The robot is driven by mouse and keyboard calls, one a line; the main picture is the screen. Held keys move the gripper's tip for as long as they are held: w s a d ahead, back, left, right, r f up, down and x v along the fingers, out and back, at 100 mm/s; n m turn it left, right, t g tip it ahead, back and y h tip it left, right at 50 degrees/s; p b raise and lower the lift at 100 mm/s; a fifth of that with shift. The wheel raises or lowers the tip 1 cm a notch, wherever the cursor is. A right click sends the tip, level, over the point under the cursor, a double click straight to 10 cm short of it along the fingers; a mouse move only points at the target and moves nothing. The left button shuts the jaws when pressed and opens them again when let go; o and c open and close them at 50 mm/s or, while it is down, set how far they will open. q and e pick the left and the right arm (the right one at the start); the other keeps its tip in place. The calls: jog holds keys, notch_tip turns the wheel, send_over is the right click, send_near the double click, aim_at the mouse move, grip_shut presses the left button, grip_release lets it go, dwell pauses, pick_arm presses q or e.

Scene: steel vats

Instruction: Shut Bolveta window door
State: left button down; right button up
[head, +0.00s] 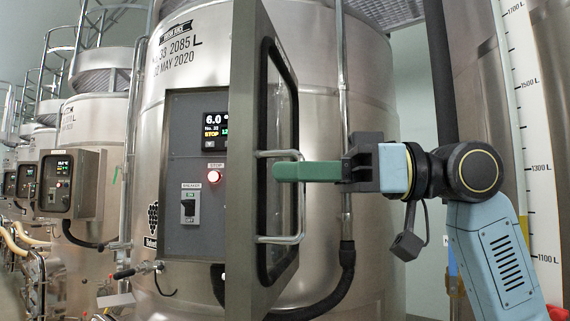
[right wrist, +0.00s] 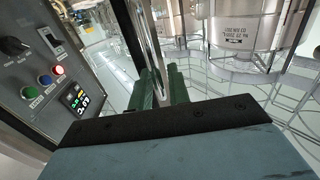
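The window door (head: 244,90) of the near vat's control box (head: 198,258) is a steel frame with a dark-edged pane. It stands swung open, sticking out toward me. Its metal bar handle (head: 279,239) is on the face turned to the right. My right gripper (head: 288,171) has green fingers and reaches in from the right at the handle's upper part. In the right wrist view, the handle bar (right wrist: 148,40) runs between the two fingers, with little gap, and they look shut on it. My left gripper is not in view.
The box panel has a lit display (head: 215,132), a red lamp (head: 214,176) and a switch (head: 190,207). A vertical pipe (head: 341,80) and a black hose (head: 346,270) run down the vat behind the door. More vats (head: 95,170) stand at left. A level scale (head: 532,130) is at right.

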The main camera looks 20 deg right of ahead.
jog(key=shift+x, duration=0.85)
jog(key=shift+c, duration=0.5)
grip_shut()
